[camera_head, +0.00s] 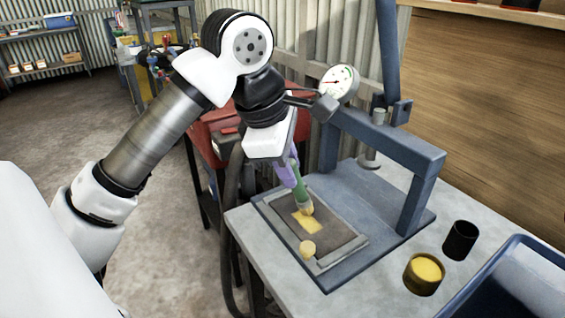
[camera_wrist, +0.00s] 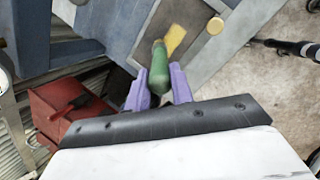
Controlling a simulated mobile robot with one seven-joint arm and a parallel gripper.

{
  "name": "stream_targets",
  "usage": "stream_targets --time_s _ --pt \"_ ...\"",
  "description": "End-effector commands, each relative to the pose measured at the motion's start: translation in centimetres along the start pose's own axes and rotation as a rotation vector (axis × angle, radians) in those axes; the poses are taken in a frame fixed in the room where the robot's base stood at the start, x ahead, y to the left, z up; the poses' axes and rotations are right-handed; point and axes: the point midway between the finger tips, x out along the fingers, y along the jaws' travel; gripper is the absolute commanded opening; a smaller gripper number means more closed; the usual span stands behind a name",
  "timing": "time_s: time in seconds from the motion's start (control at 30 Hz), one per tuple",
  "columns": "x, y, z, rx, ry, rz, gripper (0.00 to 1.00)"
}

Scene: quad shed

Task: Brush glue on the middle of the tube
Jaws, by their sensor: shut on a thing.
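My gripper (camera_head: 294,176) is shut on the green handle of a brush (camera_head: 302,197), and its purple fingers flank the handle in the wrist view (camera_wrist: 158,88). The brush points down, its pale tip at a yellow glue patch (camera_head: 307,222) on a flat dark piece, apparently the tube (camera_head: 326,236). Whether the tip touches cannot be told. The dark piece lies within a grey frame (camera_head: 345,252) on the press base. The glue patch also shows in the wrist view (camera_wrist: 175,39), beyond the brush (camera_wrist: 159,70). A pot of yellow glue (camera_head: 424,273) stands to the right on the bench.
A small yellow disc (camera_head: 307,249) lies at the frame's near edge. The blue press (camera_head: 425,160) with a gauge (camera_head: 339,82) rises behind and right. A black cup (camera_head: 460,240) and a blue bin (camera_head: 505,290) stand at right. A red cabinet (camera_head: 212,128) is behind my arm.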

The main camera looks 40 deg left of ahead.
Motion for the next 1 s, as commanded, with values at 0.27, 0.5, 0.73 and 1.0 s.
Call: stream_targets --time_s 0.27,0.5,0.73,1.0 --pt "0.1 -1.4 1.2 0.001 0.0 -0.002 0.0" --pt "0.1 -2.3 2.2 0.003 0.001 -0.002 0.0" --pt "0.0 -3.6 3.5 0.002 0.001 -0.001 0.0" --pt "0.0 -3.7 3.6 0.0 0.0 -0.001 0.0"
